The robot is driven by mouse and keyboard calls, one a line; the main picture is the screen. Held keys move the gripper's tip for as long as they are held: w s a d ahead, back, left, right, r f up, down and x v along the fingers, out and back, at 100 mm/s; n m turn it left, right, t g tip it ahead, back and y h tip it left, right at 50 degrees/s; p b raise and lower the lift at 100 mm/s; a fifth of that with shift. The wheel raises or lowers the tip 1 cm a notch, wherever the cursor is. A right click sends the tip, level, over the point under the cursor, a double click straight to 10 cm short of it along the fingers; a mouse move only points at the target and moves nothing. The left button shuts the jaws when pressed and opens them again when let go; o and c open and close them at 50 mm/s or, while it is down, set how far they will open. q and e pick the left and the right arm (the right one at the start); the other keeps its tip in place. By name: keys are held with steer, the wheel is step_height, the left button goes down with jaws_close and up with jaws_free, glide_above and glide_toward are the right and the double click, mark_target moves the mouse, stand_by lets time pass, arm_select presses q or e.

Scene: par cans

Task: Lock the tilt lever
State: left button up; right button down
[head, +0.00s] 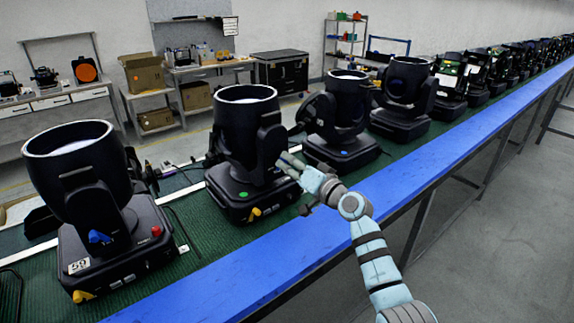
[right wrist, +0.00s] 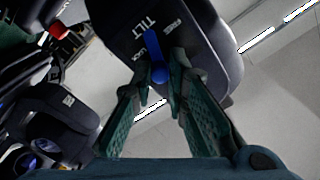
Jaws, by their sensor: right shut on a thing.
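The black moving-head light (head: 243,110) stands second from the left on the bench, with a green dot and a yellow tab on its base. My right gripper (head: 285,163) reaches its yoke arm from the right. In the right wrist view, the blue tilt lever (right wrist: 154,52) sits on the black yoke panel (right wrist: 200,35), between the words LOCK and FREE, beside TILT. My right gripper (right wrist: 160,82) is shut on the lever's rounded end. The lever is hidden in the head view. My left gripper is not in view.
A nearer light (head: 80,180), labelled 59, stands to the left with its own blue lever (head: 100,237). More lights (head: 345,110) continue to the right along the green mat. The blue bench edge (head: 440,157) runs in front. Shelves and boxes stand behind.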

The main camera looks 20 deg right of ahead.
steer(key=shift+w+d+f+m, duration=0.1)
steer(key=shift+d+m, duration=0.05)
steer(key=shift+m, duration=0.55)
steer(key=c, duration=1.6)
jaws_free()
steer(key=v, duration=1.2)
steer(key=shift+f, duration=0.1)
